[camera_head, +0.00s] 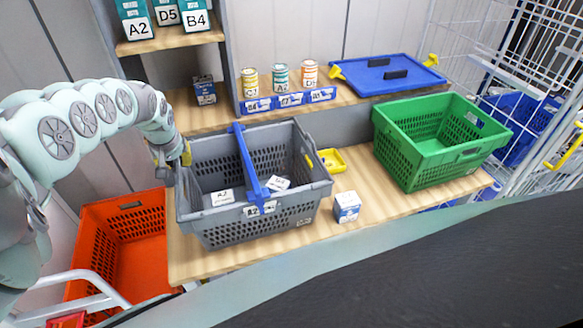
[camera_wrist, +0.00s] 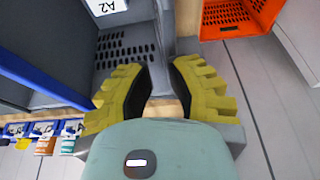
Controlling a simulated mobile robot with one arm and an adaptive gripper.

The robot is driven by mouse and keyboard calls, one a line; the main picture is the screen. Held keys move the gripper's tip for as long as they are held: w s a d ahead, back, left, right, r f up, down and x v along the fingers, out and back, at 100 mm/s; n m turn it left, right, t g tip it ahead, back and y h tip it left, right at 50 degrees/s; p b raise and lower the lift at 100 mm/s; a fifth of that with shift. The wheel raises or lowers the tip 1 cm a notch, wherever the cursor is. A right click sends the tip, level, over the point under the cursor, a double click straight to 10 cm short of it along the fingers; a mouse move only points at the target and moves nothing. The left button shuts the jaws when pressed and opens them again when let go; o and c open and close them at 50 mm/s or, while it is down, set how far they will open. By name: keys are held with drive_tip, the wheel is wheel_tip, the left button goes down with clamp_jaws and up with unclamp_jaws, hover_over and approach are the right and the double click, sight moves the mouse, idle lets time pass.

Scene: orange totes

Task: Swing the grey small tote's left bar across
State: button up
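The grey small tote (camera_head: 305,190) stands on the wooden shelf. A blue bar (camera_head: 246,165) spans its middle from back rim to front rim; it also shows in the wrist view (camera_wrist: 42,74). I cannot make out a separate bar along the left rim, which my arm partly covers. My gripper (camera_head: 178,164) is at the tote's left end, near the rim. In the wrist view my gripper (camera_wrist: 160,75) has its yellow fingers apart, with a gap between them, beside the tote's slotted wall (camera_wrist: 105,45). Whether it touches the tote is unclear.
White labelled boxes (camera_head: 222,197) lie inside the tote, and another box (camera_head: 346,206) stands right of it. A green crate (camera_head: 430,160) is further right. An orange tote (camera_head: 122,235) sits low at left.

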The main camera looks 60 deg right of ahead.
drive_tip(key=shift+s+d, duration=0.1)
drive_tip(key=shift+s+d+r+p, duration=0.55)
drive_tip(key=shift+s+d+r, duration=0.25)
drive_tip(key=shift+d+r, duration=0.2)
drive_tip(key=o, duration=0.9)
drive_tip(key=shift+o, duration=0.2)
wheel_tip(320, 180, up, 10)
drive_tip(key=p, duration=0.8)
drive_tip(key=shift+w, duration=0.15)
idle(0.5)
